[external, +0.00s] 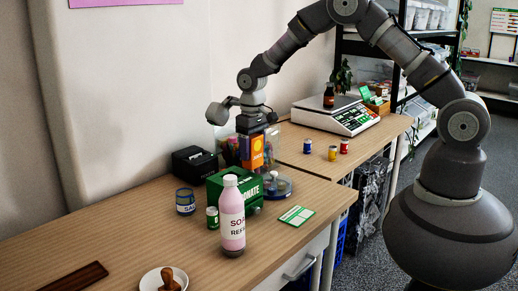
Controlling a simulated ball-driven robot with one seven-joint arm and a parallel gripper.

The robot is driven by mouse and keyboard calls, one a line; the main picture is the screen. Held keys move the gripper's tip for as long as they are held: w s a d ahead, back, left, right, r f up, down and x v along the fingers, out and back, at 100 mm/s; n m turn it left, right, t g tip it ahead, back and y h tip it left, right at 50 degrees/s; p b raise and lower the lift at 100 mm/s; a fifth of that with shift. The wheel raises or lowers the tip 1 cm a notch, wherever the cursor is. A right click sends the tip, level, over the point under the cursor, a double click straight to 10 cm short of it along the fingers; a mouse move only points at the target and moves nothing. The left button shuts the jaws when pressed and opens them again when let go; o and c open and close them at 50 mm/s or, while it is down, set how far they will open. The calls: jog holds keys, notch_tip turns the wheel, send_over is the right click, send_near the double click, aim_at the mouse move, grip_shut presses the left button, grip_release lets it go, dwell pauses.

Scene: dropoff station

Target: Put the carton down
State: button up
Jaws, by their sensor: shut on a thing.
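The carton (257,151) is orange with a purple patch and pale lettering. It is upright in the external view, above the back part of the near table. My gripper (251,128) points down and is shut on the top of the carton. The green donate box (224,186) stands just in front of the carton and below it in the picture. The carton's lower end is close to the round blue-rimmed dish (279,186). I cannot tell whether the carton touches anything below.
A pink soap refill bottle (232,218), a small green can (212,217) and a blue tin (185,201) crowd the donate box. A black box (194,162) stands behind. A green-white card (297,215) lies right. The near table (120,235) has clear room at left.

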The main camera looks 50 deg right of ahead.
jog(key=w+a+f+b, duration=0.1)
jog(key=w+a, duration=0.1)
jog(key=a, duration=1.2)
jog(key=w+a+f+b, duration=0.1)
jog(key=w+a+b, duration=0.15)
jog(key=a, duration=1.15)
jog(key=f+b, duration=0.1)
jog(key=f, duration=0.2)
jog(key=f+b, duration=0.2)
jog(key=f, duration=0.1)
jog(key=a+f+b, duration=0.1)
jog(key=f, duration=0.2)
jog(key=shift+s+f+b, duration=0.1)
jog(key=shift+f+b, duration=0.2)
jog(key=shift+f, duration=0.05)
jog(key=shift+r, duration=0.1)
jog(key=o, duration=1)
